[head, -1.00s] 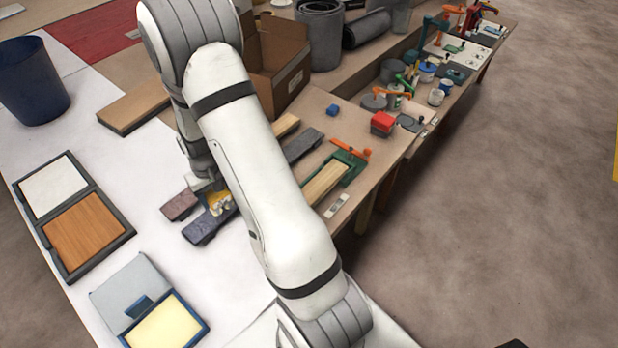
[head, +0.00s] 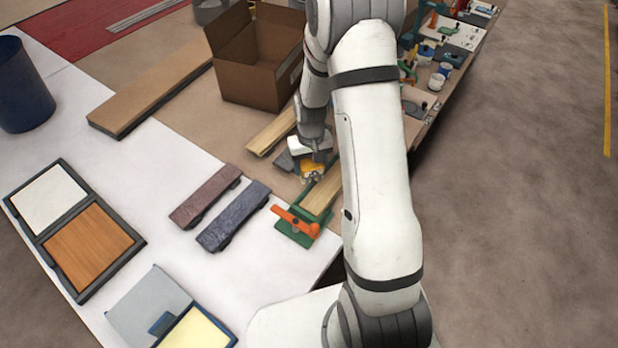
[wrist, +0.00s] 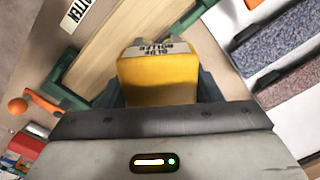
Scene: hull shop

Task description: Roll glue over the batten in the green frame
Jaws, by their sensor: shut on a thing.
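My gripper (head: 312,175) is shut on the yellow glue roller (head: 313,168). In the wrist view the roller (wrist: 158,78) fills the middle, with its name on a label at its far end. The pale wooden batten (head: 322,197) lies in the green frame (head: 291,234), which has an orange lever (head: 297,222) at its near end. In the wrist view the batten (wrist: 125,35) and green frame parts (wrist: 62,92) show beyond and beside the roller. The roller is at the batten's far part; I cannot tell whether it touches the wood. My arm hides the batten's right side.
A reddish block (head: 205,196) and a purple-grey block (head: 233,215) lie left of the frame. An open cardboard box (head: 262,80) stands behind. A yellow pad tray (head: 200,330), a two-part tray (head: 112,262) and a blue bin (head: 22,88) are at left.

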